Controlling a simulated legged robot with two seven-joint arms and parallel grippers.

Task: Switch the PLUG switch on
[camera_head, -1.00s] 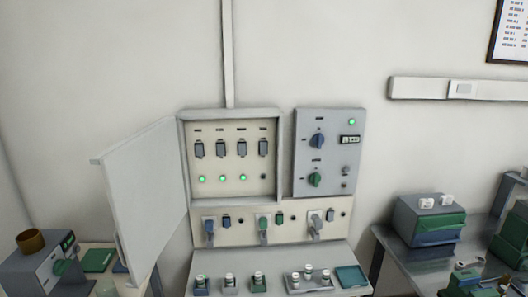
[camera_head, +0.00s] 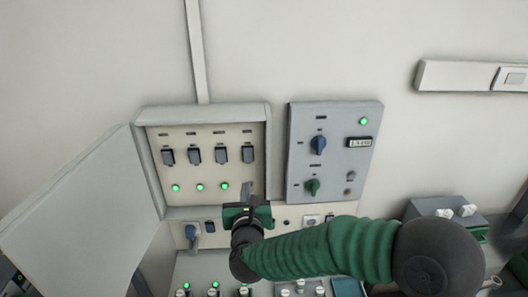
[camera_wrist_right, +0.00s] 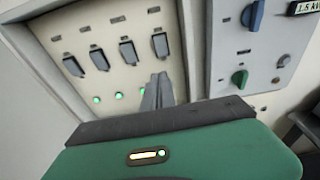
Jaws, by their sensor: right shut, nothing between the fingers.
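The open breaker box on the wall holds a row of several dark switches, with labels too small to read, so I cannot confirm which is PLUG. The rightmost switch (camera_head: 247,152) also shows in the right wrist view (camera_wrist_right: 160,45). Three green lamps (camera_head: 200,186) are lit under the other switches; the spot under the rightmost one is hidden by my gripper. My right gripper (camera_head: 246,188) is shut and empty, its fingertips just below the rightmost switch and apparently apart from it. The fingers also show in the right wrist view (camera_wrist_right: 157,92). My left gripper is out of view.
The box's door (camera_head: 85,215) stands open to the left. A grey control panel (camera_head: 333,150) with a blue knob (camera_head: 318,144) and a green knob (camera_head: 312,187) is right of the box. A lower strip with plugs (camera_head: 192,233) runs beneath. The wall above is clear.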

